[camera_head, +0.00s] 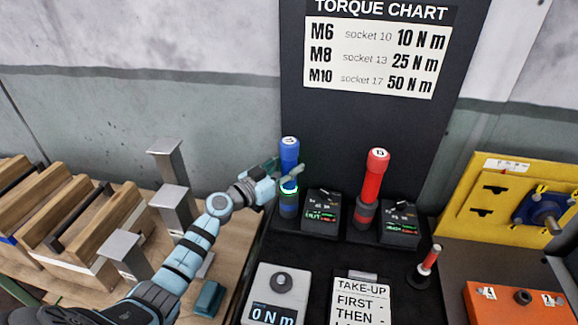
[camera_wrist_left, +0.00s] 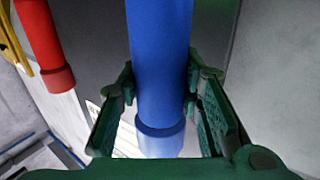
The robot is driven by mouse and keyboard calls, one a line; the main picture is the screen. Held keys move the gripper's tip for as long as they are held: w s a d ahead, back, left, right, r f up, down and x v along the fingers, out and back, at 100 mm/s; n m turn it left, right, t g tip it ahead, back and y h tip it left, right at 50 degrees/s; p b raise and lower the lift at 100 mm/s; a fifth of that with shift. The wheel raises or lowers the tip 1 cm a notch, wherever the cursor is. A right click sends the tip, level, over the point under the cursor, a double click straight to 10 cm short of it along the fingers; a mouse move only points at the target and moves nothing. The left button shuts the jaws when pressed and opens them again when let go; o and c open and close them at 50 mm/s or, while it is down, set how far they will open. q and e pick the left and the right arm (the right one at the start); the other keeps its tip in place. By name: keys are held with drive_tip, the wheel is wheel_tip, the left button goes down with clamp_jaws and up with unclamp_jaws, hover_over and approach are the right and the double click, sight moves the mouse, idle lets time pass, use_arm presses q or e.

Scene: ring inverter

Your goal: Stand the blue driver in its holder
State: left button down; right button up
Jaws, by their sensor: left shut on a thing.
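The blue driver (camera_head: 289,150) is upright at the left of the black bench, with a number label on its top. My left gripper (camera_head: 286,176) is shut on it, around its shaft. In the left wrist view the blue driver (camera_wrist_left: 160,60) runs between the two green fingers (camera_wrist_left: 160,105). Its holder (camera_head: 288,208) is directly below the gripper, with a green glowing ring at its top. The driver's lower end is partly hidden by the gripper, so I cannot tell whether it is fully seated. My right gripper is not in view.
A red driver (camera_head: 376,175) stands upright to the right, also in the left wrist view (camera_wrist_left: 38,40). Small black display units (camera_head: 322,208) (camera_head: 400,222) stand beside the drivers. A grey torque tester (camera_head: 275,292) is in front. Wooden blocks (camera_head: 90,215) lie left.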

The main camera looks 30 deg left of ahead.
use_arm(q)
drive_tip(key=c, duration=1.1)
unclamp_jaws()
drive_tip(key=shift+o, duration=0.2)
drive_tip(key=shift+s+f, duration=0.1)
drive_tip(key=shift+f, duration=0.05)
drive_tip(key=v, duration=1.2)
drive_tip(key=shift+d, duration=0.1)
